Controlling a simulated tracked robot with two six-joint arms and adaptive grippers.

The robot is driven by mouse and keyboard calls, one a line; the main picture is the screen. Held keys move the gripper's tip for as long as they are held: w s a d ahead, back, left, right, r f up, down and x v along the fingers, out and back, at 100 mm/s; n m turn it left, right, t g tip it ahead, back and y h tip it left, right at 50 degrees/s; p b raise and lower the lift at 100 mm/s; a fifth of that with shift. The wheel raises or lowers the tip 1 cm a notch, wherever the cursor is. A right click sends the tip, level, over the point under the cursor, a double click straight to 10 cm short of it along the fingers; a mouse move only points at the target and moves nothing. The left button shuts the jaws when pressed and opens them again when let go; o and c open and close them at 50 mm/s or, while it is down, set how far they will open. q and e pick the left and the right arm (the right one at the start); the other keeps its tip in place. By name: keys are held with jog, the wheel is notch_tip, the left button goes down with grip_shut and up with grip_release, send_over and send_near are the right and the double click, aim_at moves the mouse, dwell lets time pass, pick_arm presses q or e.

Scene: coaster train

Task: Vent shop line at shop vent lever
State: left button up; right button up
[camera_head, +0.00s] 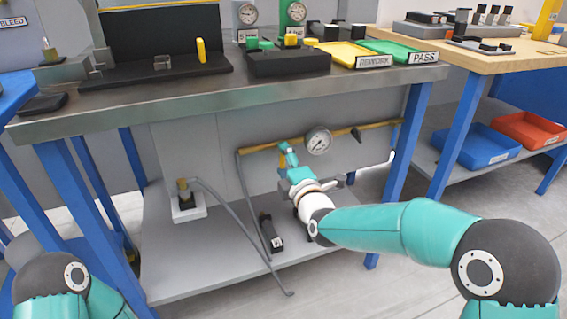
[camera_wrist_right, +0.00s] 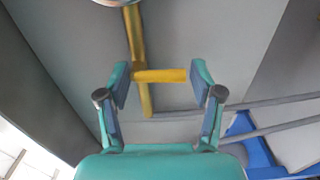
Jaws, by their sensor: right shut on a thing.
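The shop vent lever is a short yellow bar (camera_wrist_right: 160,76) on a yellow pipe (camera_wrist_right: 136,40) in the right wrist view. In the head view my right gripper (camera_head: 288,150) reaches under the steel bench to the yellow pipe (camera_head: 262,147), left of a round gauge (camera_head: 318,141). There the gripper mostly hides the lever. My left gripper is out of view; only part of my left arm shows at the lower left.
The bench top (camera_head: 130,92) hangs above my right arm, with blue legs (camera_head: 408,140) at either side. The grey lower shelf (camera_head: 190,250) holds a small white-based fitting (camera_head: 187,205), a dark block (camera_head: 270,232) and a grey hose (camera_head: 232,215).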

jog(key=shift+s+a+f+n, duration=0.1)
jog(key=shift+a+f+n, duration=0.1)
jog(key=shift+f+n, duration=0.15)
jog(key=o, duration=1.1)
jog(key=shift+d+r, duration=0.1)
jog(key=shift+r, duration=0.1)
jog(key=shift+d, duration=0.1)
jog(key=v, duration=1.2)
